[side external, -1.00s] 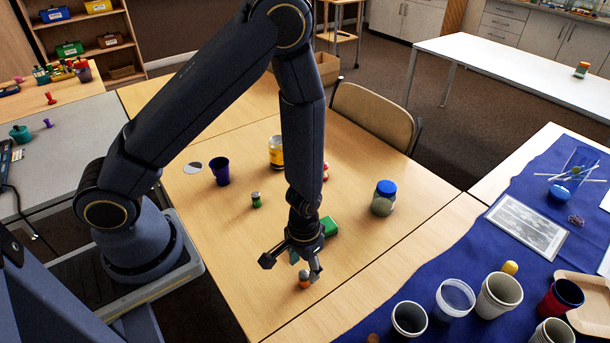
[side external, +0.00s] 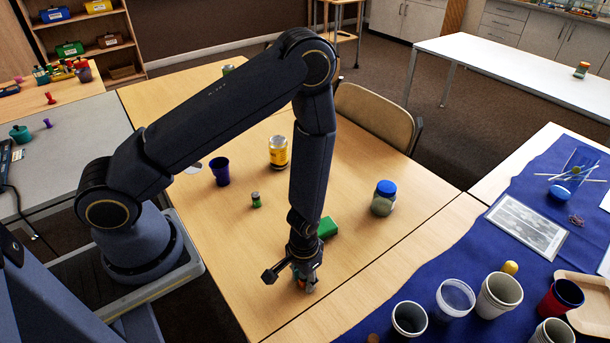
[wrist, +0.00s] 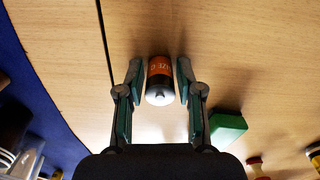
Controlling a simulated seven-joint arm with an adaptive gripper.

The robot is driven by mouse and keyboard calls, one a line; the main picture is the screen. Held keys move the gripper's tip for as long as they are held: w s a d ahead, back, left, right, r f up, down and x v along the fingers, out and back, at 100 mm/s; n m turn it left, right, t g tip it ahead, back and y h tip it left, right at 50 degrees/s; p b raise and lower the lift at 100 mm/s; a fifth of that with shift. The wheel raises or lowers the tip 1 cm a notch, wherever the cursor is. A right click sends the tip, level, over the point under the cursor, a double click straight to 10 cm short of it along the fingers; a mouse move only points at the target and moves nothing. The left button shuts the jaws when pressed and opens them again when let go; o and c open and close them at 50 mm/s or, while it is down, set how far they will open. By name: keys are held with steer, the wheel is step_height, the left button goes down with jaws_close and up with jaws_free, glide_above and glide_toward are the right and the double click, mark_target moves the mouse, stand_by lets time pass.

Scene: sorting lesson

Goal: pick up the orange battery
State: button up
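The orange battery (wrist: 159,80) has an orange band with print and a dark end. In the wrist view it stands or lies between the two fingers of my gripper (wrist: 158,84), with a narrow gap showing on each side. In the side view my gripper (side external: 305,283) is low over the table at the front, and only a bit of the orange battery (side external: 300,284) shows behind its fingers. The fingers are open around the battery.
A green block (side external: 327,228) lies close behind my gripper. A blue-lidded jar (side external: 384,198), a yellow-labelled jar (side external: 278,152), a blue cup (side external: 220,171) and a small green battery (side external: 256,200) stand farther off. Cups stand on the blue cloth (side external: 455,265) at right.

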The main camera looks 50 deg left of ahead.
jaws_close()
steer(key=shift+r, duration=0.1)
